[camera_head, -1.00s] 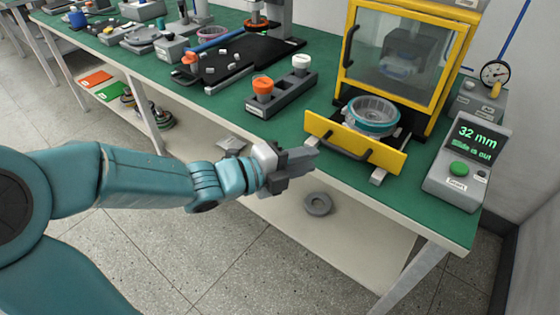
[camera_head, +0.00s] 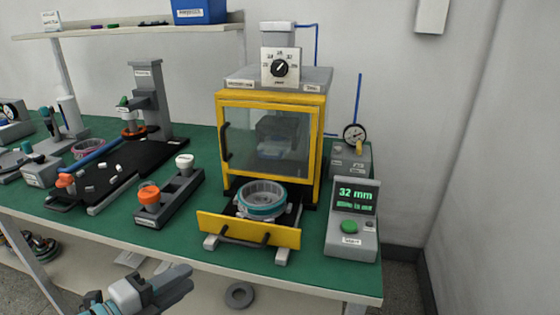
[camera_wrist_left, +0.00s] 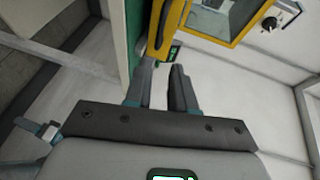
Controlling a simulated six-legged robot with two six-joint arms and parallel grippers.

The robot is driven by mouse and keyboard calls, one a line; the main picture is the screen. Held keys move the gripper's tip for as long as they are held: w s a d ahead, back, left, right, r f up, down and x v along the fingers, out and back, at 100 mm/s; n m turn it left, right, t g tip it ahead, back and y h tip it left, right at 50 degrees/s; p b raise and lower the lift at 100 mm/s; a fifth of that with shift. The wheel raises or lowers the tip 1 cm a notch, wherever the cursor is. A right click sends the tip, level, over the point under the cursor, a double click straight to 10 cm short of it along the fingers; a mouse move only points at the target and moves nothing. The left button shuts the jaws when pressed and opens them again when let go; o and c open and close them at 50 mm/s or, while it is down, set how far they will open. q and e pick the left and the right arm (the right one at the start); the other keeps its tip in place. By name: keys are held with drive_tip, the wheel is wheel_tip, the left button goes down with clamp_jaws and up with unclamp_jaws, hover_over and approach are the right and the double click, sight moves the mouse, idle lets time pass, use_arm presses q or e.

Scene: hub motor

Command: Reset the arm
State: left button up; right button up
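My left gripper (camera_head: 180,280) is at the bottom of the head view, in front of the bench's front edge and below the bench top. In the left wrist view its two fingers (camera_wrist_left: 162,75) stand a little apart with nothing between them. Only its hand and a bit of teal wrist show in the head view; the rest of the arm is out of frame. My right arm and gripper are not in view.
The yellow-framed press cabinet (camera_head: 221,165) has its slide (camera_head: 275,236) pulled out, bearing a teal ring part (camera_head: 262,207). A control box (camera_head: 350,240) reads 32 mm. A two-post holder (camera_head: 181,198) is left of it. A grey ring (camera_head: 239,295) lies on the lower shelf.

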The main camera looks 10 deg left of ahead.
use_arm(q)
drive_tip(key=d+f+n+g, duration=0.25)
drive_tip(key=d+f, duration=0.25)
drive_tip(key=f, duration=0.3)
drive_tip(key=w+d+f+n+g+h, duration=0.1)
drive_tip(key=d+f+n+g, duration=0.2)
drive_tip(key=f, duration=0.5)
drive_tip(key=d+f+n+g, duration=0.1)
drive_tip(key=d+f+n, duration=0.1)
drive_tip(key=d+f, duration=0.5)
drive_tip(key=s+a+f+n+g+y, duration=0.1)
drive_tip(key=s+f+n+g+y, duration=0.45)
drive_tip(key=s+f+n, duration=0.85)
wheel_tip(320, 180, up, 14)
drive_tip(key=w+n+g+h+p, duration=0.1)
drive_tip(key=n+g+h+p, duration=0.1)
drive_tip(key=p, duration=1.3)
drive_tip(key=shift+w+a+f+p, duration=0.2)
drive_tip(key=shift+w+f+p, duration=0.05)
drive_tip(key=shift+w+p, duration=0.1)
drive_tip(key=shift+n, duration=0.25)
